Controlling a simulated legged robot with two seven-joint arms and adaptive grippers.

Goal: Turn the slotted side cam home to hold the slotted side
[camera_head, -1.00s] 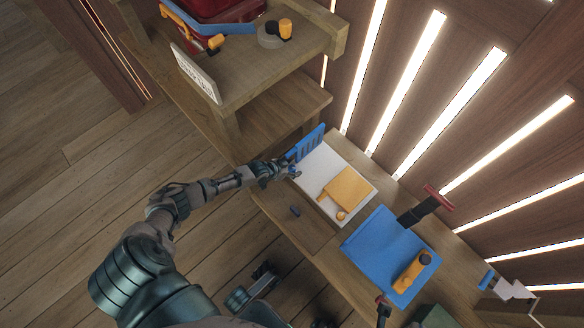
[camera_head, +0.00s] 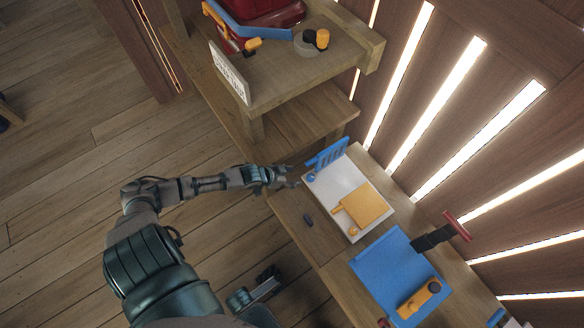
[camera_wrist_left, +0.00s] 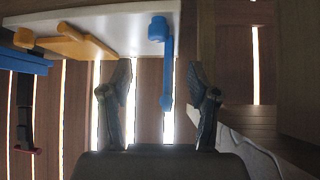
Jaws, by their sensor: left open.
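The slotted side (camera_head: 328,153) is a blue panel with slots. It stands up along the far-left edge of a white board (camera_head: 344,174). The slotted side cam (camera_head: 310,177) is a small blue knob at the board's near-left corner. It shows larger in the left wrist view (camera_wrist_left: 158,29), with a blue strip extending down the picture from beside it; I cannot tell whether the strip is the cam's lever or the panel edge-on. My left gripper (camera_head: 288,174) is open and empty, just left of the cam and apart from it.
A yellow panel (camera_head: 364,207) lies on the white board. A small dark piece (camera_head: 308,220) lies on the bench. A wooden shelf (camera_head: 288,90) stands behind left.

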